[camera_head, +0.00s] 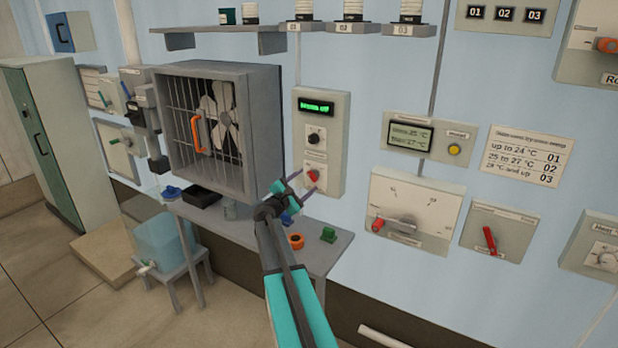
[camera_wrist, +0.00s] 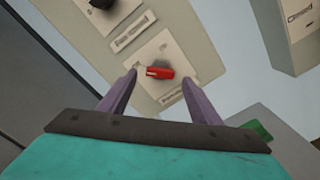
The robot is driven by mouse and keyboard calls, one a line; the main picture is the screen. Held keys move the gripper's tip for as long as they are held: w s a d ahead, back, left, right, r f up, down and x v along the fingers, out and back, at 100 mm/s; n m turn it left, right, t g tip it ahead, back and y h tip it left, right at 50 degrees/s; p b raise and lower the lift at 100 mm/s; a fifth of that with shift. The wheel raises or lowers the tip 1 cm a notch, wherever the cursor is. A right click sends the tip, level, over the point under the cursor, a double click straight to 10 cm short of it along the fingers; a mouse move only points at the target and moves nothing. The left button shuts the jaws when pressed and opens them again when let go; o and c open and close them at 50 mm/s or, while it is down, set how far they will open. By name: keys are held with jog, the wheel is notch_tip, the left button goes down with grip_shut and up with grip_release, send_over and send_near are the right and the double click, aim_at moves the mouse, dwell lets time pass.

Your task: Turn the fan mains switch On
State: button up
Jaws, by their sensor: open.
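A grey control panel (camera_head: 319,140) hangs on the wall right of the fan box. It has a lit green display (camera_head: 316,107), a black knob (camera_head: 315,138) and, at the bottom, a red switch (camera_head: 313,177). The red switch also shows in the wrist view (camera_wrist: 160,72) on a pale plate, its handle lying roughly across the picture. I take it for the fan mains switch; its label is too small to read. My gripper (camera_head: 304,184) is open and empty, in front of the lower panel. In the wrist view its fingertips (camera_wrist: 159,78) appear either side of the red handle; contact cannot be told.
The fan box (camera_head: 262,130) with an orange handle stands left of the panel. Other wall panels, including one with a red lever (camera_head: 490,239), are to the right.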

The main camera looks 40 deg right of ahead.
aim_at(311, 177)
jog(key=shift+p+x, duration=0.5)
jog(key=shift+x, duration=1.25)
jog(key=c, duration=1)
jog(key=shift+c, duration=0.2)
